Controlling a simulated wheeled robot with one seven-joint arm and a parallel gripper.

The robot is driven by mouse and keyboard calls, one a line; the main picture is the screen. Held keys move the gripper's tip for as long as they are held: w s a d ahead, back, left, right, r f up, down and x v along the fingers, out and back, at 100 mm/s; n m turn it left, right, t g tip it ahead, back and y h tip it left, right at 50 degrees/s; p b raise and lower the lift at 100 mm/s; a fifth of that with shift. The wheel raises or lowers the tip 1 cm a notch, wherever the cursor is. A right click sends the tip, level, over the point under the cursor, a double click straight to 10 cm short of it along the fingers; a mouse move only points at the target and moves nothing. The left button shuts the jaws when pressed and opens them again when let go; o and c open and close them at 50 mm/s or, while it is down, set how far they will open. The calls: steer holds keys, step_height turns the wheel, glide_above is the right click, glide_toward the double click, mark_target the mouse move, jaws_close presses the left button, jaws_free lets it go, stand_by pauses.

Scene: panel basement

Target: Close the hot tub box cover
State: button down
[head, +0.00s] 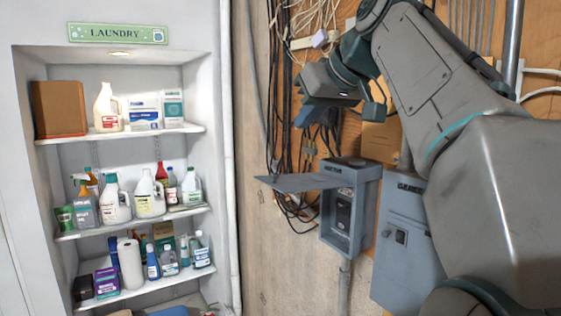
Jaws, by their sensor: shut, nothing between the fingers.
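The hot tub box is a small grey electrical box (356,232) on the wooden wall, right of centre. Its front is open and shows a dark switch inside. Its grey cover (302,183) is raised and sticks out to the left from the box's upper part, nearly level. My gripper (308,113) is above the cover and box, pointing down and left, apart from both. Its fingers look shut and hold nothing; they are small and dark against the cables.
A larger grey panel box (402,245) is shut, just right of the open box and partly behind my arm. Black cables (278,110) hang on the wall behind my gripper. Laundry shelves (125,222) with bottles stand at left. Space left of the cover looks clear.

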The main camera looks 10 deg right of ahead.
glide_above(281, 185)
step_height(281, 185, down, 6)
steer(key=shift+s+f+p, duration=0.1)
steer(key=shift+f+p, duration=0.1)
steer(key=shift+p, duration=0.2)
step_height(281, 185, down, 2)
steer(key=shift+f, duration=0.85)
steer(key=shift+f, duration=0.1)
